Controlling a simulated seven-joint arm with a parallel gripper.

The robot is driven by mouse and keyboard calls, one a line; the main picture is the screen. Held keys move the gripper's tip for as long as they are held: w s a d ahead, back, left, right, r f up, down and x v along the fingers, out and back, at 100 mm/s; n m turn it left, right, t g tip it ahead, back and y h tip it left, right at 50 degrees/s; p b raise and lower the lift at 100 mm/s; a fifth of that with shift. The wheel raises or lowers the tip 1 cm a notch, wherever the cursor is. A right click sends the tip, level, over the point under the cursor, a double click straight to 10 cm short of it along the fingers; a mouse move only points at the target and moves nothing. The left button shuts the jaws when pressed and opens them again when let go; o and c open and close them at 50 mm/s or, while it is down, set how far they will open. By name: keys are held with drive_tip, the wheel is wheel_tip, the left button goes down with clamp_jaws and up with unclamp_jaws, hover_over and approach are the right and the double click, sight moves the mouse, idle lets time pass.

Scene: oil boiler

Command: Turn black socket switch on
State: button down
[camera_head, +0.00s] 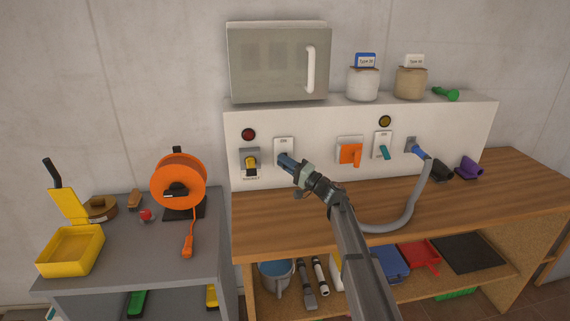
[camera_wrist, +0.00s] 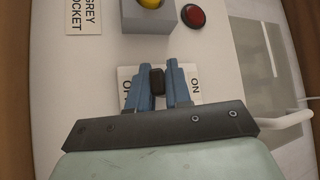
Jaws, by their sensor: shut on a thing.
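The black switch (camera_wrist: 158,82) is a small dark lever on a white plate (camera_head: 284,144) marked ON at its upper end. In the wrist view the plate also carries a partly covered OFF label. My gripper (camera_head: 286,160) is at the plate, its blue fingers on either side of the lever. The wrist view shows the gripper (camera_wrist: 158,72) shut on the lever. In the head view the fingers hide the lever, and I cannot tell its exact tilt.
To the right are an orange switch (camera_head: 350,153), a teal switch (camera_head: 383,152) and a grey hose (camera_head: 412,205). The wooden counter (camera_head: 270,215) below is mostly clear.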

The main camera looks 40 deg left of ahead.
sight(286, 153)
drive_tip(key=shift+r, duration=0.1)
drive_tip(key=m+h, duration=0.1)
drive_tip(key=r+m+h, duration=0.1)
drive_tip(key=m+t+h, duration=0.1)
drive_tip(key=shift+s+d+r+m, duration=0.1)
drive_tip(key=shift+d+r+m, duration=0.1)
drive_tip(key=shift+r+m, duration=0.1)
drive_tip(key=shift+a+r+m+g+h, duration=0.15)
drive_tip(key=shift+r+m+h, duration=0.3)
drive_tip(key=shift+m+h, duration=0.5)
drive_tip(key=shift+r+m+g+h, duration=0.15)
drive_tip(key=shift+r+m+h, duration=0.25)
drive_tip(key=shift+m+h, duration=0.55)
drive_tip(key=c, duration=1.4)
unclamp_jaws()
drive_tip(key=v, duration=1.3)
drive_tip(key=shift+d+r, duration=0.25)
drive_tip(key=shift+d, duration=0.1)
